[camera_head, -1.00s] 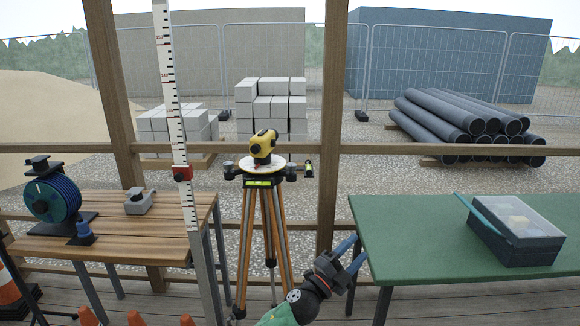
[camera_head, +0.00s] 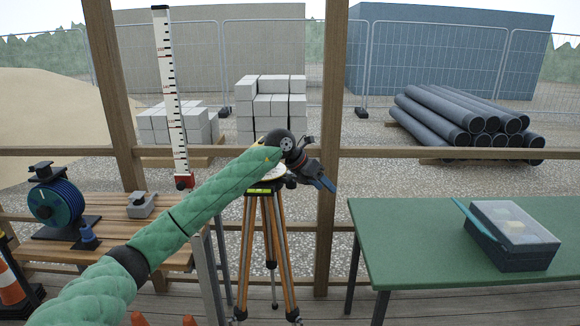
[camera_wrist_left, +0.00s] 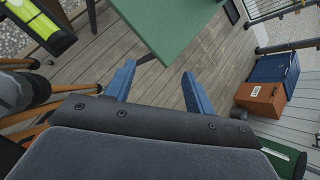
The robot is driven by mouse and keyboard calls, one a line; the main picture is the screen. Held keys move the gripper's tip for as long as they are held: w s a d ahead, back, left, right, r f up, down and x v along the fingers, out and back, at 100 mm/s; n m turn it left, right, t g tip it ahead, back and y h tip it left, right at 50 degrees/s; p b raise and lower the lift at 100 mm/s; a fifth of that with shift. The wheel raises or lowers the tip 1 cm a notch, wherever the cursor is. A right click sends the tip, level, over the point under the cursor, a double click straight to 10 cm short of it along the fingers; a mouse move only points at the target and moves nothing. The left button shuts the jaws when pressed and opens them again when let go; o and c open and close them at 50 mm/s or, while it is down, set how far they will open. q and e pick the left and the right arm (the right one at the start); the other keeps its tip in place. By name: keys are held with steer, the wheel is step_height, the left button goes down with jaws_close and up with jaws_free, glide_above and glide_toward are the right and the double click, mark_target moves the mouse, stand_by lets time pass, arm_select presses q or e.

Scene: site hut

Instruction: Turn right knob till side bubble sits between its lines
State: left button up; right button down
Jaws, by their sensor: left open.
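The tripod (camera_head: 271,240) stands mid-scene with the levelling instrument on top, mostly hidden behind my left arm. Its front bubble (camera_head: 259,191) shows yellow-green. The dark right knob (camera_head: 291,182) is partly visible under my wrist; a grey knob (camera_wrist_left: 18,92) shows at the left wrist view's left edge. The side bubble (camera_wrist_left: 48,28), a bright yellow-green vial in a black housing, is in that view's top left corner; I cannot tell where its bubble sits. My left gripper (camera_head: 325,183) is open and empty, right of the instrument. Its blue fingers (camera_wrist_left: 158,72) point past the vial. My right gripper is not visible.
A green table (camera_head: 425,225) with a clear-lidded box (camera_head: 515,250) stands at right. A wooden bench (camera_head: 120,215) with a blue reel (camera_head: 55,200) stands at left, near a striped staff (camera_head: 168,90). A wooden rail (camera_head: 420,153) runs behind the tripod.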

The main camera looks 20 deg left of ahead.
arm_select(q)
steer(key=w+a+r+n+y, duration=0.1)
steer(key=w+a+r+y, duration=0.2)
steer(key=a, duration=0.4)
steer(key=a+r+y, duration=0.2)
steer(key=a+r, duration=0.3)
steer(key=a, duration=0.1)
steer(key=shift+a+p+x, duration=0.15)
steer(key=shift+p+x, duration=0.85)
steer(key=shift+x, duration=0.9)
steer(key=shift+a+p+x, duration=0.1)
steer(key=shift+p+x, duration=0.85)
steer(key=shift+x, duration=0.9)
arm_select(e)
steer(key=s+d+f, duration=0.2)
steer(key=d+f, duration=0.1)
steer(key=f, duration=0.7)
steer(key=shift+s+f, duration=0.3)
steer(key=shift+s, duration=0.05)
arm_select(q)
steer(key=shift+w, duration=0.15)
steer(key=c, duration=1)
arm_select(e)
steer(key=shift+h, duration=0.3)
